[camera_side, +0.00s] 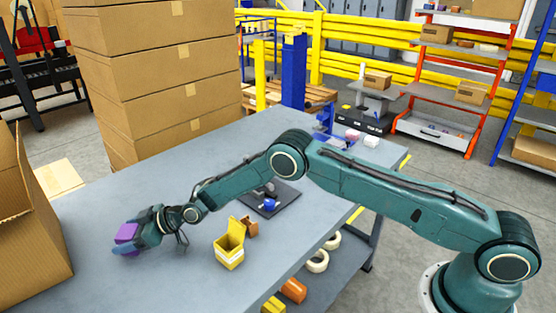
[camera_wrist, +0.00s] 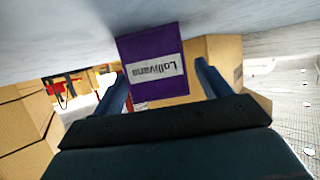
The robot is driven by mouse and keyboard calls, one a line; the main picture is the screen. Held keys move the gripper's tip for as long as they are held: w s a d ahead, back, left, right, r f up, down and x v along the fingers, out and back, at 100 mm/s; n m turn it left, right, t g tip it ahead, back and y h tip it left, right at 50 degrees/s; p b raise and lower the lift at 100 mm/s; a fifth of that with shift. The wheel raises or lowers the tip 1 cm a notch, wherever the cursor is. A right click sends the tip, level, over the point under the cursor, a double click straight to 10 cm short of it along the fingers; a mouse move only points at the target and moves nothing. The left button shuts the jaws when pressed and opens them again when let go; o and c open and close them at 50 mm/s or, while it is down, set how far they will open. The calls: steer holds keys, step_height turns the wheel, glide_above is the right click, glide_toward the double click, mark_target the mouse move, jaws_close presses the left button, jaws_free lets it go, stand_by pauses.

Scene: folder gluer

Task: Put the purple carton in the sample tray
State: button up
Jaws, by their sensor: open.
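The purple carton (camera_side: 126,233) is at the left part of the grey table, at the end of my gripper (camera_side: 136,239). In the wrist view the purple carton (camera_wrist: 155,65) shows a white label with upside-down lettering. It lies between the two blue fingers of my gripper (camera_wrist: 161,78), near their tips. The fingers are open, with a gap visible at the right of the carton. I cannot tell whether the left finger touches it. No sample tray is clearly identifiable; a dark flat plate (camera_side: 285,196) with a blue and grey item lies mid-table, partly behind my arm.
An open yellow box (camera_side: 229,252) stands on the table (camera_side: 180,275), with a small brown piece (camera_side: 251,227) beside it. A large open cardboard box (camera_side: 30,245) is at the left. Stacked cartons (camera_side: 150,60) rise behind the table. Tape rolls (camera_side: 317,262) sit on the lower shelf.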

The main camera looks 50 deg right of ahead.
mark_target(128, 231)
stand_by(0.5)
steer(key=c, duration=1.1)
steer(key=shift+r, duration=0.15)
step_height(128, 231, up, 20)
stand_by(0.6)
